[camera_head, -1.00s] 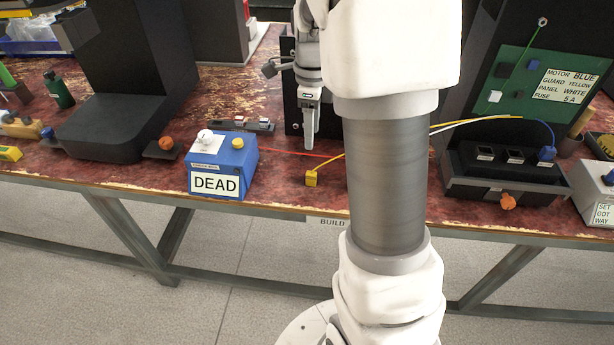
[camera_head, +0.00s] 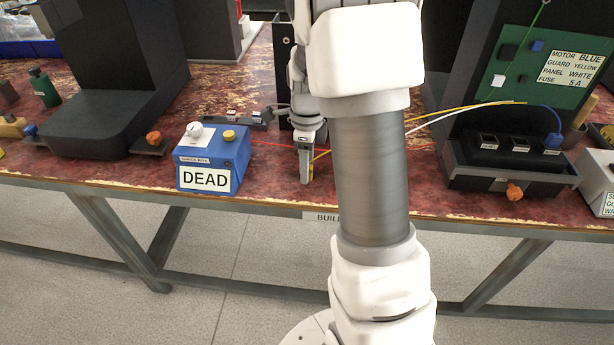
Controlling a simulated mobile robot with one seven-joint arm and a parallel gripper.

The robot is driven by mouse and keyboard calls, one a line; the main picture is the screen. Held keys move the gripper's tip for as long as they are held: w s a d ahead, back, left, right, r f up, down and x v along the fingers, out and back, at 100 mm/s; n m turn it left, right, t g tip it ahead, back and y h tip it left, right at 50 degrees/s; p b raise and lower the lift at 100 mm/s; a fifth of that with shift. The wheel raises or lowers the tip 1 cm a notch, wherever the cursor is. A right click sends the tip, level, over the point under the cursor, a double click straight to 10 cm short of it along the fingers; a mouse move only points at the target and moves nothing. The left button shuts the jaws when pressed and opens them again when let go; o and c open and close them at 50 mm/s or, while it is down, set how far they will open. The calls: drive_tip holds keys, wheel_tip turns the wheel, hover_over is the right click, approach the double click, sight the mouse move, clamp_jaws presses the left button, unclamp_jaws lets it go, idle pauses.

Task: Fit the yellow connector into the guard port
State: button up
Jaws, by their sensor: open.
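My gripper (camera_head: 306,180) points down at the table's front edge, seen side-on, with its jaws open. The yellow connector is mostly hidden behind the fingers; only a sliver of yellow (camera_head: 312,172) shows beside them. I cannot tell whether it lies between the jaws. Its yellow wire (camera_head: 470,107) runs behind my arm to the right. The black port box (camera_head: 510,166) at right has a row of ports. A blue connector (camera_head: 553,141) sits at its right port. The left port (camera_head: 488,141) and middle port (camera_head: 520,144) look empty; their small labels are unreadable.
A blue box marked DEAD (camera_head: 212,160) stands left of my gripper. An orange knob (camera_head: 514,192) sticks out below the port box. A green board (camera_head: 535,70) with a colour list stands behind. A white wire lies beside the yellow one. My arm blocks the centre.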

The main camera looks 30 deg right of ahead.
clamp_jaws()
drive_tip(key=shift+r, duration=0.1)
idle(0.4)
